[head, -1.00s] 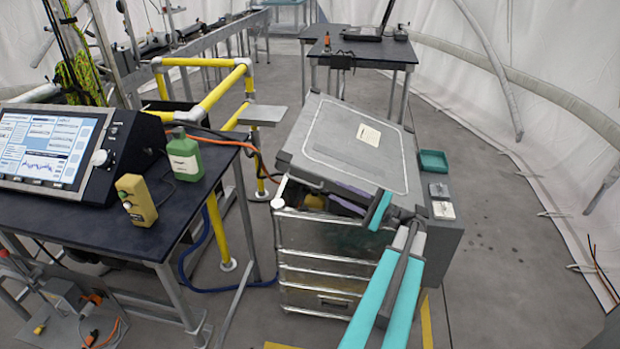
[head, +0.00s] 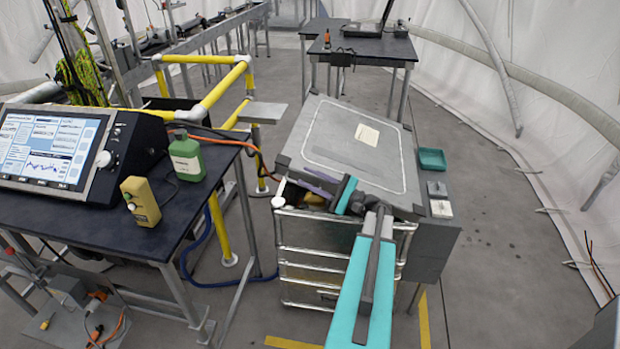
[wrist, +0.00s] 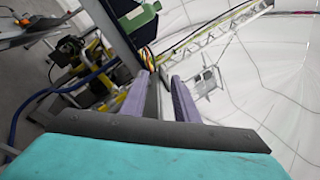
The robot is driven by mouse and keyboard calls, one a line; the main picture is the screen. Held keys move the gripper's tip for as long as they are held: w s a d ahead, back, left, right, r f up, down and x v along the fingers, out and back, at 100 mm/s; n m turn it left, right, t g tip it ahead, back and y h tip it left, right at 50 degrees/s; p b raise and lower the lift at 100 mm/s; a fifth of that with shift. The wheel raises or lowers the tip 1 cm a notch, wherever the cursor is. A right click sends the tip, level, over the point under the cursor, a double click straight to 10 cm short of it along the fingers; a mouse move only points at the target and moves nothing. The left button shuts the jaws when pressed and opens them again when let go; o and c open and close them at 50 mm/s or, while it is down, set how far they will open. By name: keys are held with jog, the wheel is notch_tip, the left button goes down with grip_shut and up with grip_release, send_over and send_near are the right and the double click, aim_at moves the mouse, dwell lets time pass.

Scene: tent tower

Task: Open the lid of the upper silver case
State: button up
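The upper silver case (head: 345,225) stands on top of a stack of silver cases in the head view. Its grey lid (head: 350,150), with a pale label, appears tilted and partly raised, with a gap below its front edge at the left. Something yellow shows in that gap. My gripper (head: 314,184) is at this gap, its purple fingers by the lid's front edge. The wrist view shows the two fingers (wrist: 160,80) apart, so the gripper is open. A narrow grey strip shows between them; I cannot tell what it is or whether the fingers touch the lid.
A dark table (head: 110,225) at the left holds a monitor (head: 50,150), a green bottle (head: 186,157) and a yellow device (head: 140,202). A yellow railing (head: 222,88) stands behind. A teal tray (head: 432,159) lies right of the lid. The floor at the right is clear.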

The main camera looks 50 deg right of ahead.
grip_shut()
dwell(1.4)
jog(key=c, duration=0.7)
grip_release()
jog(key=o, duration=0.7)
jog(key=b+v, duration=0.4)
jog(key=v, duration=1)
